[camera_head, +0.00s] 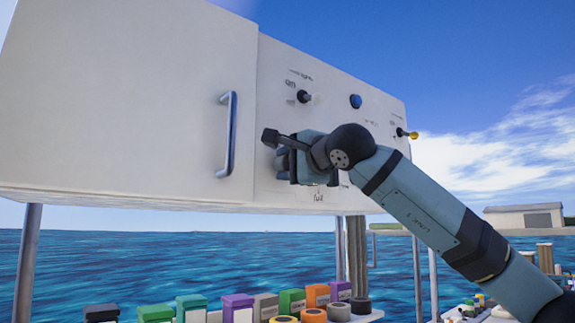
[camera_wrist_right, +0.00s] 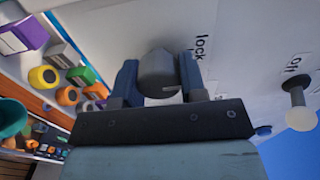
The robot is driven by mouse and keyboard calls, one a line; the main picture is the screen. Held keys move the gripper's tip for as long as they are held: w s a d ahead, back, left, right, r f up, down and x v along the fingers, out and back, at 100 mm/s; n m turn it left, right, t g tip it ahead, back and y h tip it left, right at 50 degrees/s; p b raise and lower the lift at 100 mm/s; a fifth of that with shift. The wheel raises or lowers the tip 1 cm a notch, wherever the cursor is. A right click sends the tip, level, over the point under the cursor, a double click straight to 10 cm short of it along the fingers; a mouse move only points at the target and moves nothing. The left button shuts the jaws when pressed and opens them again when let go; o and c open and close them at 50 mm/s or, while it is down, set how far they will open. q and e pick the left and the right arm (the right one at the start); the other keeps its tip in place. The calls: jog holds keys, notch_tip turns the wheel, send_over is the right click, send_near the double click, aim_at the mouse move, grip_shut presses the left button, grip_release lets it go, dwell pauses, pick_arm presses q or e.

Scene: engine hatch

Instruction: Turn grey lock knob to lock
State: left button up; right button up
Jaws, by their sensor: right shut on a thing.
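The grey lock knob (camera_wrist_right: 158,72) shows in the right wrist view between the two blue fingers of my right gripper (camera_wrist_right: 158,80). The gripper is shut on it. The word "lock" is printed on the white panel just right of the knob in that view. In the head view my right gripper (camera_head: 283,158) is at the lower left of the white control panel (camera_head: 340,85), and it hides the knob there. My left gripper is in neither view.
A white hatch door with a metal handle (camera_head: 228,135) is left of the panel. Colored boxes and tape rolls (camera_head: 313,316) stand on a shelf below.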

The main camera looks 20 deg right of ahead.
jog(key=o, duration=0.9)
jog(key=b+v, duration=0.2)
jog(key=v, duration=1.2)
jog(key=shift+b, duration=0.3)
jog(key=shift+a, duration=0.1)
